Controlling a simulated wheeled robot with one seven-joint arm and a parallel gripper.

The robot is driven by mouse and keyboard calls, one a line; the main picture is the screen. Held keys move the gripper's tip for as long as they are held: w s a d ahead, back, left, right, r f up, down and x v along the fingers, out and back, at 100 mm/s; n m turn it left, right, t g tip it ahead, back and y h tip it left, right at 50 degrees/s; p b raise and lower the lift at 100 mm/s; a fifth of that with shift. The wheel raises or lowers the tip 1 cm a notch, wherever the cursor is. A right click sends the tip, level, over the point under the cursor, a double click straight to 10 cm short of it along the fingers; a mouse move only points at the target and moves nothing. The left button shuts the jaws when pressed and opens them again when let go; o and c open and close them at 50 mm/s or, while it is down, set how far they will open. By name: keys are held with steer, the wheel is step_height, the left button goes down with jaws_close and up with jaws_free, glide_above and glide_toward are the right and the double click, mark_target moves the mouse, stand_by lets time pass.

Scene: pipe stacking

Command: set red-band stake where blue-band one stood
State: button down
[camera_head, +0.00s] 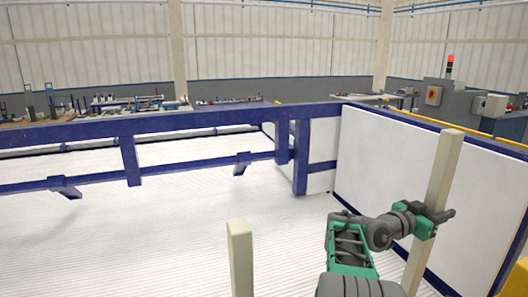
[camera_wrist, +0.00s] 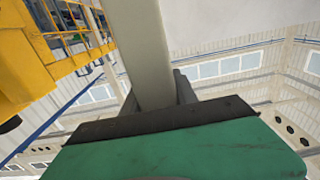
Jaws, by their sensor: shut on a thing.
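My gripper (camera_head: 437,214) is shut on a tall beige square stake (camera_head: 443,172) at the right of the head view. The stake stands nearly upright, leaning slightly, with its top well above the jaws; its lower end is hidden by the frame's bottom edge. In the wrist view the stake (camera_wrist: 142,50) rises from between the dark jaws (camera_wrist: 150,105). A second beige stake (camera_head: 240,258) shows its upper part at bottom centre, apart from my gripper. No red or blue band is visible on either stake, so I cannot tell which is which.
A blue-framed structure (camera_head: 128,160) with a white ribbed floor (camera_head: 150,235) spans the left and middle. A white panel with blue edges (camera_head: 390,150) stands just behind the held stake. Yellow parts (camera_head: 518,278) are at the right edge. Workbenches lie far back.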

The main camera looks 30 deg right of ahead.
step_height(320, 180, down, 12)
steer(key=b, duration=0.3)
stand_by(0.3)
